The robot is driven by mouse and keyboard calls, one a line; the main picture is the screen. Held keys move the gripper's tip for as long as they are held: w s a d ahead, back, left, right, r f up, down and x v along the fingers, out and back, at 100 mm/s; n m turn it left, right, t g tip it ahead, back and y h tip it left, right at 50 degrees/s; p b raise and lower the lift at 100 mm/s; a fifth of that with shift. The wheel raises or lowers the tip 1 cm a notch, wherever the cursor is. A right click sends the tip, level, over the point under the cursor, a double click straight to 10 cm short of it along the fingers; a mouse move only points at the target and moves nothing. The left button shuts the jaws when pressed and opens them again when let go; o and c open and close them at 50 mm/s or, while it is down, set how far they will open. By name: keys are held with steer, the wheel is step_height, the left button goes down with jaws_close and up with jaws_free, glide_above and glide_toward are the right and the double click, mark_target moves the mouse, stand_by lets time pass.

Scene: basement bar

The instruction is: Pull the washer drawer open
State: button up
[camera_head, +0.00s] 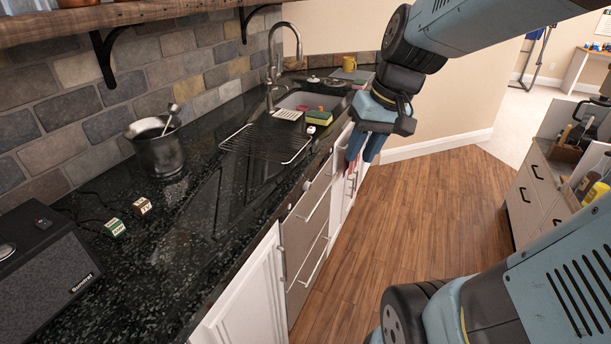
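The washer (302,232) is a stainless steel front under the dark counter, with two stacked drawers. The upper drawer (310,205) and the lower drawer (303,265) look shut, each with a long bar handle; the upper handle (317,203) and lower handle (314,262) are in plain view. My gripper (362,158) is beyond the washer, beside the cabinets below the sink, pointing down. Its two blue fingers look apart with nothing between them. It is apart from both washer handles.
The counter holds a wire rack (266,143), a metal pot (157,150), a black speaker (45,275), and a sink (305,100) with sponges beside it. A white cabinet (245,300) stands nearer. The wooden floor (420,215) in front is clear. Another cabinet (538,190) stands right.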

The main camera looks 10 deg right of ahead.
steer(key=w+f+g+y, duration=0.2)
steer(key=w+f+y, duration=0.2)
steer(key=w+f, duration=0.35)
steer(key=m+t+y, duration=0.6)
steer(key=m+t, duration=0.2)
steer(key=t, duration=0.1)
glide_toward(323, 194)
steer(key=x, duration=1)
steer(key=shift+a+f, duration=0.1)
steer(key=shift+f, duration=0.25)
steer(key=shift+c, duration=0.3)
jaws_close()
